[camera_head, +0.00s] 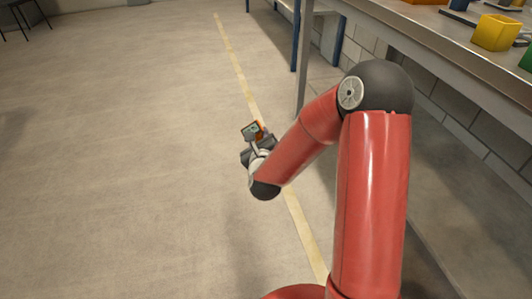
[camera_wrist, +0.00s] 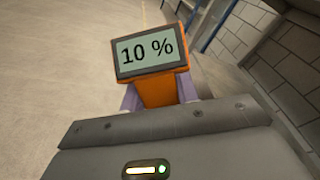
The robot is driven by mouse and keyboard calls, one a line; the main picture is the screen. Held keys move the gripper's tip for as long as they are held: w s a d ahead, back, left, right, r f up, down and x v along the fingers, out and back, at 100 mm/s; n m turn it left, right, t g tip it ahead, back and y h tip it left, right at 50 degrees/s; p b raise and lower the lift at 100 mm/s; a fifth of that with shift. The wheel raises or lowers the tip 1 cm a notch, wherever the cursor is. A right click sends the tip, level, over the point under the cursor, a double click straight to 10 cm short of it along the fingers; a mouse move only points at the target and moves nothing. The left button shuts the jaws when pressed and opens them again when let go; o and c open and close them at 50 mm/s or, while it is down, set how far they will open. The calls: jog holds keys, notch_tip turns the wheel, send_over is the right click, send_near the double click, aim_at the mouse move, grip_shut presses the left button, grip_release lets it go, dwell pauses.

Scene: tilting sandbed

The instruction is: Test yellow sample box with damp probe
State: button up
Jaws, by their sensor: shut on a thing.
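The damp probe (camera_wrist: 158,92) is an orange device with a dark-framed display that reads "10 %". My gripper (camera_head: 254,142) is shut on the probe and holds it in the air above the floor, away from the table. In the wrist view, pale purple fingers show on both sides of the probe's orange body. The probe's lower part is hidden behind the gripper housing. The yellow sample box (camera_head: 494,32) stands on the table at the top right of the head view, far from my gripper. What is inside it cannot be told.
The metal-edged table (camera_head: 445,40) runs along the right, with blue legs and a block wall beneath. A green box (camera_head: 526,60) and an orange item (camera_head: 425,2) are partly cut off on it. The floor (camera_head: 120,150) at left is clear, with a yellow line.

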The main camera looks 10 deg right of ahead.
jog(key=s+a+r+m+h, duration=0.1)
jog(key=s+a+r, duration=0.15)
jog(key=r, duration=0.45)
jog(key=s+a+r+t+h+p, duration=0.1)
jog(key=s+a+r, duration=0.15)
jog(key=r, duration=0.55)
jog(key=s+a+r+m, duration=0.1)
jog(key=s+a+r, duration=0.15)
jog(key=r, duration=0.45)
jog(key=s+a+r+m+y+p, duration=0.1)
jog(key=s+a+r+m+y, duration=0.2)
jog(key=s+r, duration=1.2)
jog(key=shift+s+m+t, duration=0.3)
jog(key=shift+s, duration=0.75)
jog(key=shift+f, duration=0.1)
